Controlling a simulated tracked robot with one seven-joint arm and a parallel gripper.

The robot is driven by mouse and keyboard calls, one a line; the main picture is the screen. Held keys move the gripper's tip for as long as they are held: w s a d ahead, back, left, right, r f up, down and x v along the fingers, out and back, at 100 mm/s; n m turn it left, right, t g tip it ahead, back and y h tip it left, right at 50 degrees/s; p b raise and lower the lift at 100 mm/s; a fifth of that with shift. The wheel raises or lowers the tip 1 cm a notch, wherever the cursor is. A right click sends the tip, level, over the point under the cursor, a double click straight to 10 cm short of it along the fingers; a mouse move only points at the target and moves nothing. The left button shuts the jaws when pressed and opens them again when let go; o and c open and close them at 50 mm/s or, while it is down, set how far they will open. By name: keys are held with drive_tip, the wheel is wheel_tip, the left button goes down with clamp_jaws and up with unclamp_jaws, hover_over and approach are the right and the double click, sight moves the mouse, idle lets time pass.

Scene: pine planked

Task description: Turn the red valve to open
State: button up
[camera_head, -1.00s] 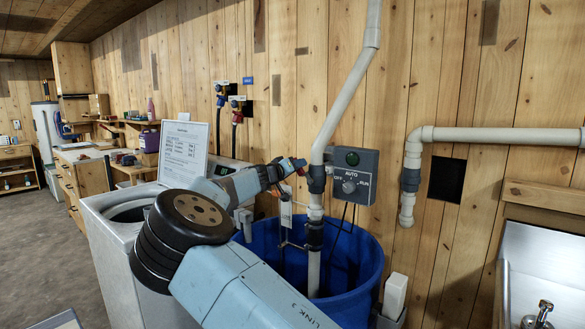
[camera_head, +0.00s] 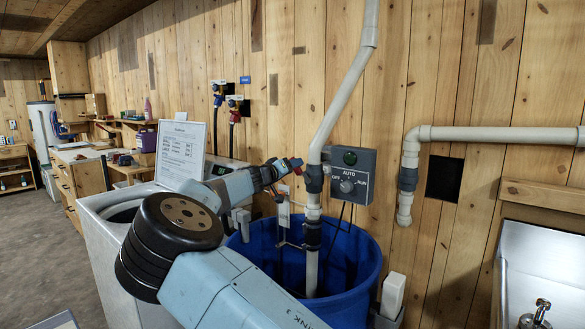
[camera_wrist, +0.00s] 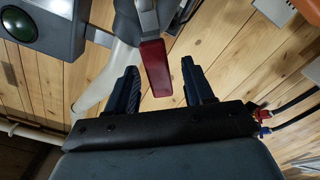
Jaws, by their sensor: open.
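The red valve handle (camera_wrist: 155,70) is a flat red lever in the wrist view. It appears between the two dark fingers of my gripper (camera_wrist: 159,72), with visible gaps on both sides. The fingers are open, and I see no contact with the lever. In the head view my gripper (camera_head: 284,168) is beside the pale vertical pipe, above the blue tub. A small red patch of the handle (camera_head: 297,162) shows at its tip there.
A grey control box (camera_head: 350,175) with a green lamp and a knob is right of the pipe (camera_head: 322,120). The blue tub (camera_head: 345,275) stands below. A white washer (camera_head: 100,235) is left. A sink (camera_head: 545,260) is at right.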

drive_tip(key=v, duration=1.1)
drive_tip(key=shift+s, duration=0.25)
drive_tip(key=shift+a, duration=0.15)
drive_tip(key=shift+c, duration=0.4)
